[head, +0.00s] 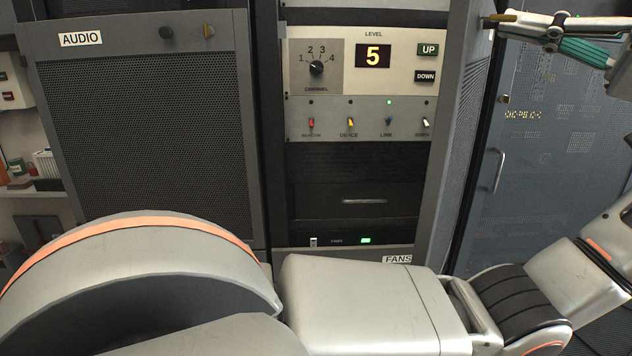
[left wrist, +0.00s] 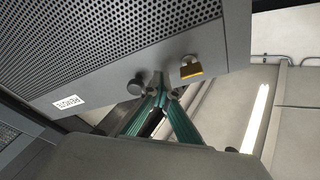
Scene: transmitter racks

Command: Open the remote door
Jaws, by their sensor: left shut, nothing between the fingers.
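The remote door is a grey perforated panel, seen at a steep slant in the head view (head: 467,130). It fills the upper left of the left wrist view (left wrist: 110,45), with a white label (left wrist: 68,101), a dark round knob (left wrist: 136,87) and a brass-coloured latch (left wrist: 191,69) along its edge. My left gripper (head: 500,23) is at the door's upper edge, by this hardware. In the left wrist view its green-sided fingers (left wrist: 163,88) come together between knob and latch, shut and empty. I cannot tell whether they touch the door. My right gripper is out of view.
The AUDIO door (head: 150,130) stands at the left. A control rack (head: 355,150) with a level display of 5 is in the middle. A glass-fronted cabinet (head: 550,190) with a vertical handle (head: 497,170) stands at the right. My own arm links cross the foreground.

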